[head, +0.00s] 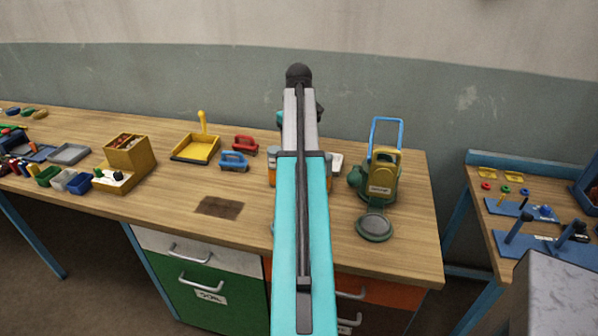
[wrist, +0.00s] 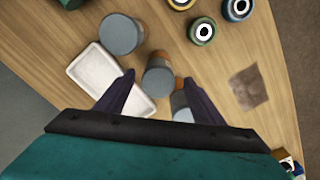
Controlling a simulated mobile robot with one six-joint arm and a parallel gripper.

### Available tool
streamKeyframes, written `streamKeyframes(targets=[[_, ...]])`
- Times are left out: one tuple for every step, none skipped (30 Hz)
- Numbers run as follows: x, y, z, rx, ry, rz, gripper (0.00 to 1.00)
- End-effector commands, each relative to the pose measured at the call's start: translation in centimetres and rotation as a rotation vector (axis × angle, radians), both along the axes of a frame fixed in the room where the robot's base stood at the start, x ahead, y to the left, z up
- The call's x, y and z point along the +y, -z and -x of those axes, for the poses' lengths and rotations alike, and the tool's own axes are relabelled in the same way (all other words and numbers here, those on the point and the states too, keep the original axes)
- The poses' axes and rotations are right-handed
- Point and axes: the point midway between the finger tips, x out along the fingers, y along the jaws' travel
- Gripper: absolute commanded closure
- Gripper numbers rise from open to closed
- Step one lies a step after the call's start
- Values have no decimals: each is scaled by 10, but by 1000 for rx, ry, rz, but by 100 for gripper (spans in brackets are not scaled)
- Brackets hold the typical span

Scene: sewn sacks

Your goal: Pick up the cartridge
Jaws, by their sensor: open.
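Several short cylinders with grey-blue tops and orange-brown sides stand on the bench in the wrist view; I cannot tell for sure which is the cartridge. One cylinder (wrist: 158,77) shows between my gripper's fingertips. A wider cylinder (wrist: 121,35) stands up and left of it. Another cylinder (wrist: 181,106) is partly hidden by the right finger. My gripper (wrist: 159,80) has its two dark purple fingers spread, with nothing held. In the head view my arm covers the gripper and most of this spot; one cylinder (head: 272,163) peeks out at its left.
A white tray (wrist: 88,70) lies by the left finger. Round pieces with white rings (wrist: 203,31) are at the top. A dark patch (head: 219,207) marks the wooden bench (head: 165,215). A yellow device (head: 381,178) stands right of my arm; red and blue handled items (head: 234,160) stand left.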

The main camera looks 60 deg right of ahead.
Motion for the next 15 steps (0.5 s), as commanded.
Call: streamKeyframes(targets=[[0, 0, 0, 0, 0, 0, 38], [0, 1, 0, 0, 0, 0, 38], [0, 2, 0, 1, 0, 0, 38], [0, 3, 0, 1, 0, 0, 38], [0, 4, 0, 1, 0, 0, 38], [0, 6, 0, 1, 0, 0, 38], [0, 8, 0, 1, 0, 0, 38], [0, 11, 1, 1, 0, 0, 38], [0, 14, 1, 0, -1, -1, 38], [0, 17, 1, 1, -1, -2, 38], [0, 19, 1, 1, -1, -2, 38], [-1, 23, 1, 1, -1, -2, 38], [-1, 26, 1, 0, -1, -1, 38], [-1, 29, 2, 0, -1, -1, 38], [-1, 34, 1, 1, -1, -2, 38]])
